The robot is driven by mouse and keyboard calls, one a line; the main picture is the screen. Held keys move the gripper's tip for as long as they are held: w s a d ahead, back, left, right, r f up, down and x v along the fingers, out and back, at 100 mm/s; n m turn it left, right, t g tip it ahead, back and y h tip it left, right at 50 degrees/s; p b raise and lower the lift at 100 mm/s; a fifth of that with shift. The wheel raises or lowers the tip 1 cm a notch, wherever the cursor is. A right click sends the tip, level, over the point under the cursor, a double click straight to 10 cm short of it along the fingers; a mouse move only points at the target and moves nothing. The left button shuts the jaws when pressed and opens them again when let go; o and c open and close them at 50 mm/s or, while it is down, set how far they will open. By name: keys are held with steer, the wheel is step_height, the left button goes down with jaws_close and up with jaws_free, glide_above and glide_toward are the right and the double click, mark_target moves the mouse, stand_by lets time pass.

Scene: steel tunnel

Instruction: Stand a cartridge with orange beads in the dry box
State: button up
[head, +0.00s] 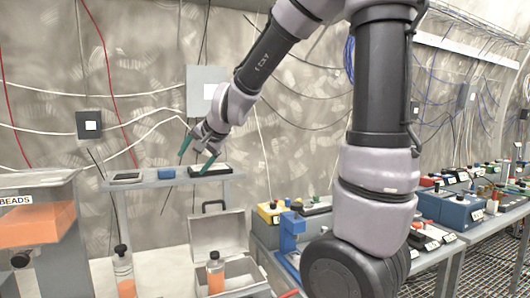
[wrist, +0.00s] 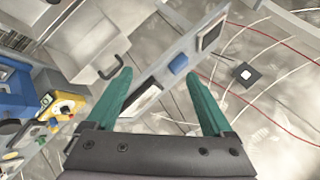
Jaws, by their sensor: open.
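The dry box (head: 252,278) is a pale grey case at the bottom of the head view with its handled lid (head: 217,235) raised. A clear cartridge (head: 216,280) with orange beads and a black cap stands upright, apparently inside the box; its base is hard to see. A similar cartridge (head: 125,272), orange low down, stands to the left, outside the box. My gripper (head: 197,152) is open and empty above the narrow shelf, higher than the box and both cartridges. In the wrist view its green fingers (wrist: 165,90) are spread wide, and the raised lid (wrist: 88,38) shows at upper left.
A hopper labelled BEADS (head: 38,222) with orange contents stands at far left. The narrow shelf (head: 145,184) carries a blue block (head: 166,173) and flat dark trays. A blue stand (head: 290,238) and a crowded bench (head: 455,228) are to the right. Cables hang along the wall.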

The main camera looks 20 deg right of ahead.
steer(key=s+d+r+n+g+h, duration=0.1)
steer(key=s+d+r, duration=0.1)
steer(key=s+d, duration=0.4)
steer(key=s+d+r+n+h, duration=0.1)
steer(key=s+d, duration=0.5)
steer(key=s, duration=0.9)
steer(key=shift+s+d+r+n+g, duration=0.15)
steer(key=shift+d+r+n+g, duration=0.3)
steer(key=shift+r, duration=0.25)
